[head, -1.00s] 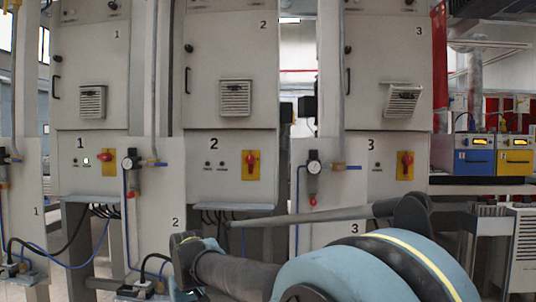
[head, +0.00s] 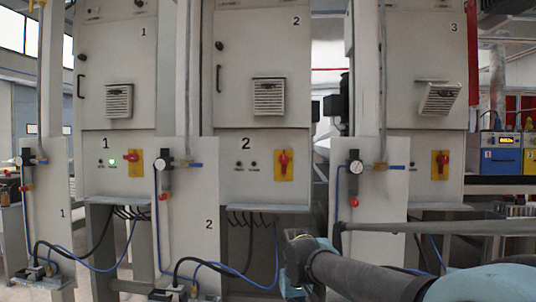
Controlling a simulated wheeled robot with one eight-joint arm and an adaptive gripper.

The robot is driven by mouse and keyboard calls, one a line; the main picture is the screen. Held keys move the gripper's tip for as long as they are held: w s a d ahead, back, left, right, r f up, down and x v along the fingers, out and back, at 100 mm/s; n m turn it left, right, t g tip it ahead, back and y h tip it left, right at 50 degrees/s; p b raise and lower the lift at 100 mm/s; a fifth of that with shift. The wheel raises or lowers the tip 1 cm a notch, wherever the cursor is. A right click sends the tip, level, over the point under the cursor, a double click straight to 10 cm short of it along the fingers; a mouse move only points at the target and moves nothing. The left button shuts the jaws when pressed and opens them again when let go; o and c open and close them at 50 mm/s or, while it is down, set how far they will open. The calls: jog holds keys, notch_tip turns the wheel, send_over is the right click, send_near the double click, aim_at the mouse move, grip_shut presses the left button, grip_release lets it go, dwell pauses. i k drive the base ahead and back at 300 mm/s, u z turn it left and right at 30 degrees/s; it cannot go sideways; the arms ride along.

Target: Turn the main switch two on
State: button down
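Main switch two is a red knob (head: 283,159) on a yellow plate, on the lower front of the grey cabinet 2 (head: 235,185). Its handle looks upright. The two small lamps (head: 246,164) left of it look dark. My arm (head: 350,273) reaches in from the lower right, with its visible end low in front of the cabinets, below and apart from switch two. I cannot make out any gripper fingers.
Cabinet 1 has a red switch (head: 132,163) and a lit green lamp (head: 112,160); cabinet 3 has another red switch (head: 441,158). Panels with gauges, such as the one with a gauge (head: 356,168), stand in front. Blue hoses (head: 265,275) hang low.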

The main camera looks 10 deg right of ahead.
aim_at(283, 159)
jog(key=u, duration=0.95)
jog(key=k, duration=0.9)
jog(key=z, duration=0.85)
jog(key=i, duration=0.5)
